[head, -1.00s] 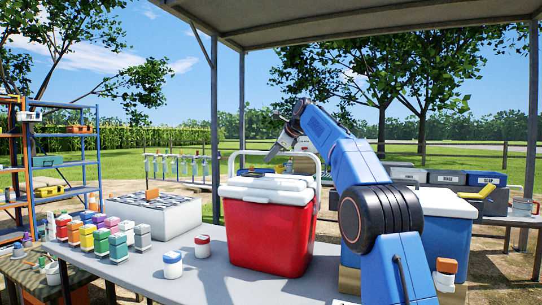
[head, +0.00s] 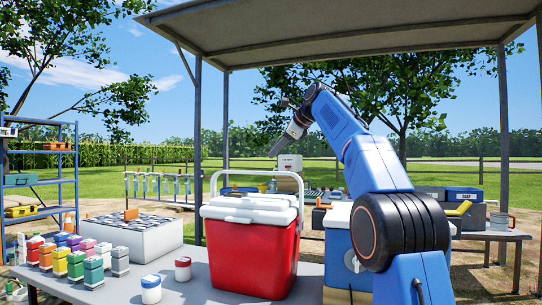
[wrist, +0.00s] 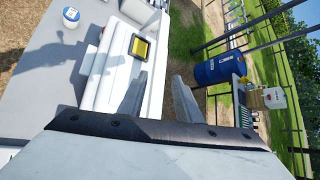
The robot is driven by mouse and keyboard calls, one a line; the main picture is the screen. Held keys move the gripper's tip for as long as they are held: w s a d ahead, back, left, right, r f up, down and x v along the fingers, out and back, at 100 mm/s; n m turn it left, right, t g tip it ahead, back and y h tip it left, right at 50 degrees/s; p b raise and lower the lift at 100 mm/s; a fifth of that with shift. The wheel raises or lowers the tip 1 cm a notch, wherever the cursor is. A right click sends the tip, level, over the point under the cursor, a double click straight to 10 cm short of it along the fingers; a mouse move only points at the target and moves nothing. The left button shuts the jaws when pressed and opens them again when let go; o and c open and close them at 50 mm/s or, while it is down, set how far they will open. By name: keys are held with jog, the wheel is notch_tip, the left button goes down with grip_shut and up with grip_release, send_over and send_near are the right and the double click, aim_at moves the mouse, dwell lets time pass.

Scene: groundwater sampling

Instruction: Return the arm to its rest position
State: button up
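My arm rises on the right of the head view, bent at the elbow, with my gripper (head: 278,148) pointing down and left above the red cooler (head: 250,245). In the wrist view, the two fingers of my gripper (wrist: 156,82) stand apart with nothing between them. The cooler's white lid (wrist: 108,75) lies below and left of the fingers. The lid looks closed, and a yellow-and-black item (wrist: 143,47) lies on it. My gripper is clear of the cooler.
Several coloured sample bottles (head: 75,262) stand on the table's left, by a white box (head: 140,235). Two small bottles, one blue-capped (head: 151,290) and one red-capped (head: 183,268), stand before the cooler. A canopy (head: 330,35) hangs overhead. A blue barrel (wrist: 220,68) shows below.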

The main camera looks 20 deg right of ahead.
jog(key=shift+s+d+r, duration=0.1)
jog(key=shift+s+r, duration=0.05)
dwell(0.4)
jog(key=s+a+f+n+g+h, duration=0.15)
jog(key=s+f+n, duration=0.45)
jog(key=s+f, duration=0.6)
jog(key=s+a+f+n+g+h, duration=0.15)
jog(key=s+f+n, duration=0.5)
jog(key=s, duration=0.85)
jog(key=s+f+n+g, duration=0.1)
jog(key=s+f+n, duration=0.4)
jog(key=s+f, duration=0.9)
jog(key=s+f+n+h, duration=0.1)
jog(key=s+f+n, duration=0.4)
jog(key=s+f, duration=0.9)
notch_tip(320, 180, down, 6)
jog(key=shift+d+r+g+h, duration=0.25)
jog(key=shift+d+g+h, duration=0.05)
jog(key=shift+g, duration=0.1)
